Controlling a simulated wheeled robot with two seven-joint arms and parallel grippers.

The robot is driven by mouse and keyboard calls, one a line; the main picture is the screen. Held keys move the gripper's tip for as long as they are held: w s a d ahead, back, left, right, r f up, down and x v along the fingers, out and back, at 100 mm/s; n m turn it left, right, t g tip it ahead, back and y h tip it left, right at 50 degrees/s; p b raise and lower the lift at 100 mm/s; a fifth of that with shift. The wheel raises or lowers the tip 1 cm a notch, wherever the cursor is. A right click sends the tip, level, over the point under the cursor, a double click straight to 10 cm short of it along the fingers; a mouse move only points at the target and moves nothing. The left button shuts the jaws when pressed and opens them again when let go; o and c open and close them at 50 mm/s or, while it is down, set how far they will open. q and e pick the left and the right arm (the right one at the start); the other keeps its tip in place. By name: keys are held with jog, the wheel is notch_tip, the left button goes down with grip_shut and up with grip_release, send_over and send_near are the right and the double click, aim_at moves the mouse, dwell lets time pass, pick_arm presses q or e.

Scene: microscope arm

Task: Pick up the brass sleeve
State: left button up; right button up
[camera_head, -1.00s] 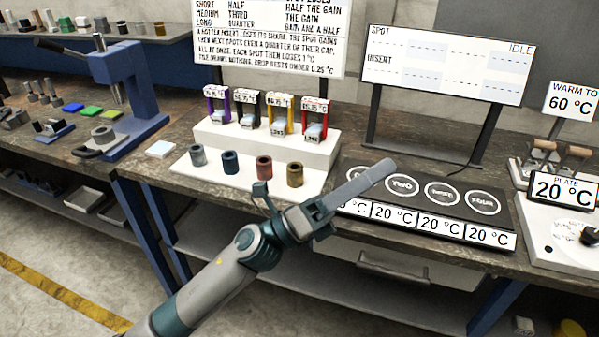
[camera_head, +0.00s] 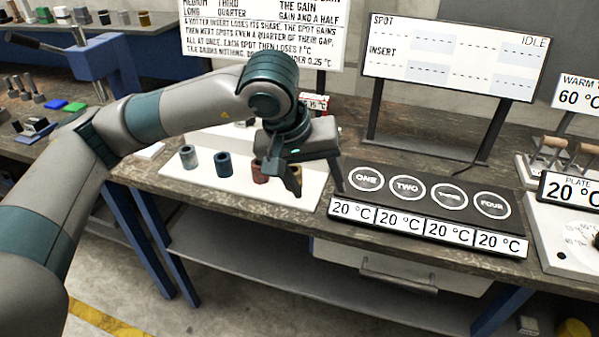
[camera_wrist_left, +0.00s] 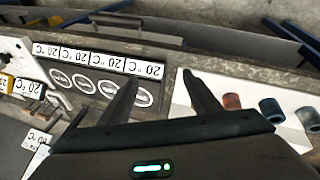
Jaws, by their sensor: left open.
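The brass sleeve (camera_head: 297,172) is the rightmost of the row on the white stand; in the head view it is mostly hidden behind a finger of my left gripper (camera_head: 317,190). The gripper is open and empty, pointing down over the right end of the stand. One finger overlaps the brass sleeve and the other is to its right, near spot ONE. In the wrist view the left gripper (camera_wrist_left: 160,82) has its fingers apart, and the brass sleeve is not clearly visible, likely behind the right-hand finger. My right gripper is not in view.
The steel sleeve (camera_head: 188,157), blue sleeve (camera_head: 222,163) and red sleeve (camera_head: 258,172) stand left of it on the white stand (camera_head: 210,185). The black spot plate (camera_head: 425,188) is to the right. A sign (camera_head: 240,30) and display (camera_head: 450,60) stand behind.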

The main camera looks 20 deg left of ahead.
aim_at(297, 169)
pick_arm(q)
jog(key=w+a+r+t+y, duration=0.2)
jog(key=w+a+r+y, duration=0.1)
jog(key=a, duration=0.4)
jog(key=shift+w+a+r+m+y, duration=0.3)
jog(key=shift+w+a+r, duration=0.05)
jog(key=shift+w+r, duration=0.6)
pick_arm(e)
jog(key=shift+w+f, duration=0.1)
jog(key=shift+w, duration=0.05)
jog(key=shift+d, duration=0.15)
